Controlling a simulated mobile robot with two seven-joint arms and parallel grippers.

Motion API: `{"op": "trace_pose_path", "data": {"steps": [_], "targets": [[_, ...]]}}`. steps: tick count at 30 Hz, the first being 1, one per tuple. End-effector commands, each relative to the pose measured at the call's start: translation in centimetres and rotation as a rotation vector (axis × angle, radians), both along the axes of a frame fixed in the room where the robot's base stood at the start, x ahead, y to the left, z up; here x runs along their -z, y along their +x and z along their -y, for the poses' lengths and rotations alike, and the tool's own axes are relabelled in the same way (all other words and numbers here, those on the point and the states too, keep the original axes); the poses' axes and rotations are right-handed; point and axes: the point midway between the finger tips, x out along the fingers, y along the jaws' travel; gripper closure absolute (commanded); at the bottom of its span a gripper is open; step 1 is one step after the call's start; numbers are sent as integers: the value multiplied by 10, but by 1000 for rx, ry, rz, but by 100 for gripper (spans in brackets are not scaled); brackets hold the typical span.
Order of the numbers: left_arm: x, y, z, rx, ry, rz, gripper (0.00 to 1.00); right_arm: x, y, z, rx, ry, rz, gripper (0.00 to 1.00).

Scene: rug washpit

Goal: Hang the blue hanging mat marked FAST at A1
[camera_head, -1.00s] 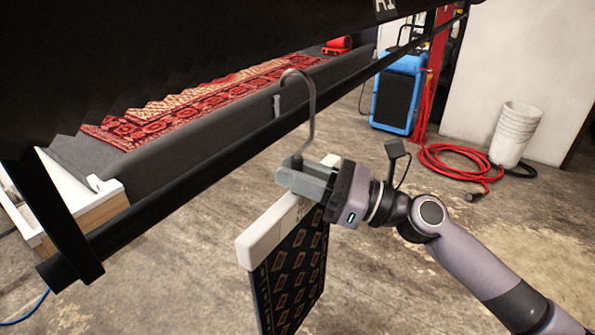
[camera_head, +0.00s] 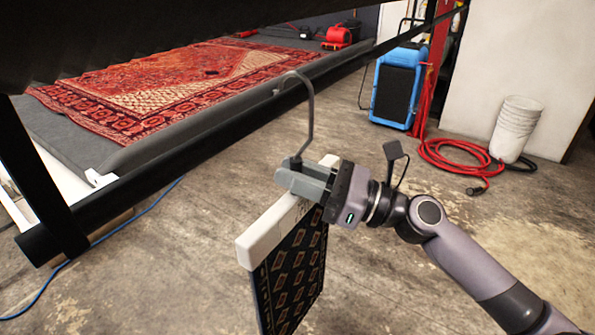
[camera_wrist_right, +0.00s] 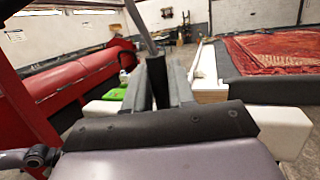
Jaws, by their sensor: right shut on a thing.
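The dark blue mat (camera_head: 290,275) with tan diamond shapes hangs below a white hanger bar (camera_head: 270,232). Small marks on the bar are too small to read. My right gripper (camera_head: 302,182) is shut on the hanger at the base of its grey hook (camera_head: 311,118). The hook stands upright, its curved top overlapping the black rail (camera_head: 200,143) in the picture; I cannot tell whether they touch. In the right wrist view, the fingers (camera_wrist_right: 160,85) close around the hook's stem (camera_wrist_right: 140,25), with white bar ends on both sides. No A1 tag shows. My left gripper is out of view.
A dark panel (camera_head: 150,30) covers the upper left. Behind the rail, a red patterned rug (camera_head: 160,85) lies on a grey platform. A blue machine (camera_head: 398,88), a coiled red hose (camera_head: 450,155) and white buckets (camera_head: 516,128) stand at the right. The floor between is open.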

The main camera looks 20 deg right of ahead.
Motion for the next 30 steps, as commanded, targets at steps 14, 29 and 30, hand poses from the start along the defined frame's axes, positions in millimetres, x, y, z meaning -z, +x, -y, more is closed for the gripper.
{"op": "trace_pose_path", "data": {"steps": [14,29,30], "targets": [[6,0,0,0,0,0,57,7,0,0,1,2,4,100],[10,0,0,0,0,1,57,12,-3,6,2,0,-2,46],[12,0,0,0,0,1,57,14,-6,9,2,1,-3,46]]}}
